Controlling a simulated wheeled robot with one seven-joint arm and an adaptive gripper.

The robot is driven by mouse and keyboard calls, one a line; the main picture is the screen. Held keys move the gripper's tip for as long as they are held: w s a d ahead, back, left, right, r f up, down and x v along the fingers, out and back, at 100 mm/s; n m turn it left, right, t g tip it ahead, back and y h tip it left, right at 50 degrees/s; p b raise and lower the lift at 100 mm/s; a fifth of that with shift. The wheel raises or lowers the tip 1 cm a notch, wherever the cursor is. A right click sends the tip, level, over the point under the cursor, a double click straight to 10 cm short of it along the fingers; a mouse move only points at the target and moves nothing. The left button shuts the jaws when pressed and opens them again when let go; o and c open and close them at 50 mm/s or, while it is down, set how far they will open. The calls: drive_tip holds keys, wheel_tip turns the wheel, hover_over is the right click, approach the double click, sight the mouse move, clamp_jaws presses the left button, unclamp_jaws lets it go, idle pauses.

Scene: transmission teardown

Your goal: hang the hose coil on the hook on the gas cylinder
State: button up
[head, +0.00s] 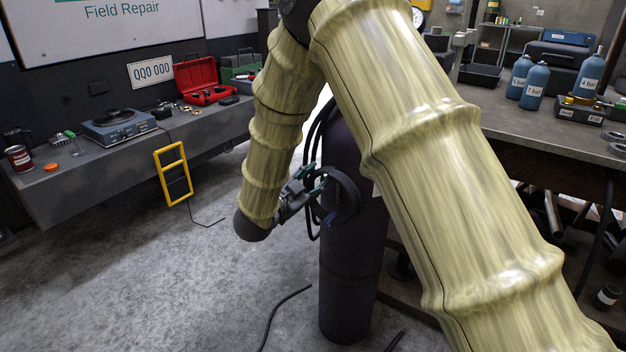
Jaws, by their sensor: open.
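The gas cylinder (350,265) is dark purple and stands upright on the floor in the middle of the head view, its top hidden behind my arm. The hose coil (313,135) shows as black loops along the cylinder's upper left side. Its upper part is hidden by my arm, so I cannot tell whether it rests on the hook. A thicker dark curved piece lies against the cylinder by my fingers; I cannot tell what it is. My gripper (322,194) is open, at the cylinder's left side beside the loops. The hook cannot be made out.
A grey bench (110,165) at the left holds a red case (205,85) and a blue device. A yellow frame (173,172) stands before it. A workbench (545,130) with blue bottles is at the right. Black hose (283,315) lies on the floor.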

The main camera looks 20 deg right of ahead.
drive_tip(key=v, duration=1.1)
wheel_tip(320, 180, down, 14)
drive_tip(key=s+d+n+y, duration=0.1)
drive_tip(key=d+n+y, duration=0.2)
drive_tip(key=n+y, duration=0.25)
drive_tip(key=s+d+f+n+g+y, duration=0.2)
drive_tip(key=s+f+n+g+y, duration=0.15)
drive_tip(key=s+f, duration=0.8)
drive_tip(key=s+d+f+n+g+y, duration=0.1)
drive_tip(key=s+f+n+g+y, duration=0.2)
drive_tip(key=s+f, duration=0.85)
drive_tip(key=s+d+f+n+g+y, duration=0.15)
drive_tip(key=s+f, duration=0.25)
drive_tip(key=s, duration=0.5)
drive_tip(key=s+f+n+g+y, duration=0.1)
drive_tip(key=s+f+n+g, duration=0.25)
drive_tip(key=s, duration=0.65)
wheel_tip(320, 180, up, 18)
drive_tip(key=p, duration=1.9)
drive_tip(key=shift+w+r+t, duration=0.15)
drive_tip(key=shift+w+t, duration=0.15)
drive_tip(key=shift+t, duration=0.05)
drive_tip(key=shift+d, duration=0.1)
